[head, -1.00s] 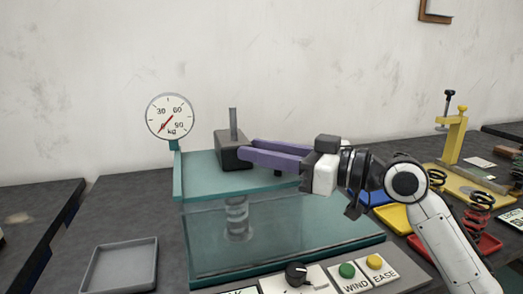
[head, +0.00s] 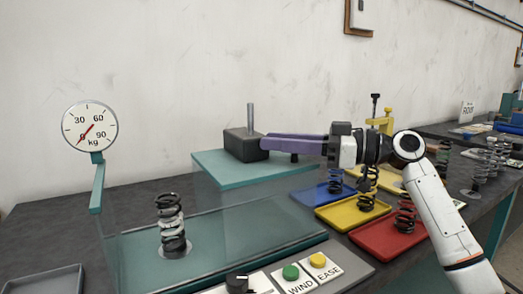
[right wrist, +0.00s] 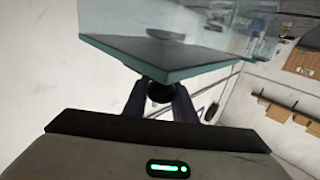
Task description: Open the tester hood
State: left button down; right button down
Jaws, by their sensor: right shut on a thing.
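The tester hood has a teal top (head: 222,170) and clear walls. It sits toward the right of the tester base (head: 125,262), leaving the left part uncovered. A dark block (head: 243,147) with an upright rod stands on the hood's top. My right gripper (head: 266,143) reaches in from the right with purple fingers beside that block, over the hood. In the right wrist view the fingers close around a dark round handle (right wrist: 160,92) at the edge of the hood (right wrist: 170,58). A dark coil spring (head: 171,228) stands upright, uncovered, on the base. My left gripper is not in view.
A dial gauge (head: 90,127) stands on a teal post at the left. The control panel (head: 318,272) is in front. Blue, yellow (head: 340,216) and red (head: 385,240) trays with springs lie right of the hood. An empty grey tray (head: 45,282) is at the lower left.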

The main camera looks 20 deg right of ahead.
jog(key=shift+w+d+r, duration=0.15)
jog(key=shift+d, duration=0.25)
jog(key=shift+w+d+r, duration=0.1)
jog(key=shift+w+d, duration=0.05)
jog(key=shift+d, duration=0.2)
jog(key=c, duration=1.6)
grip_release()
jog(key=shift+w+a+f, duration=0.1)
jog(key=shift+c, duration=0.2)
jog(key=shift+o, duration=0.9)
jog(key=shift+w+a+f, duration=0.1)
jog(key=shift+w, duration=0.1)
jog(key=shift+s, duration=0.15)
jog(key=shift+d+f, duration=0.1)
jog(key=shift+d, duration=0.1)
jog(key=shift+s+d, duration=0.25)
jog(key=shift+d, duration=0.05)
jog(key=v, duration=0.9)
jog(key=shift+b, duration=0.45)
jog(key=shift+s+d, duration=0.1)
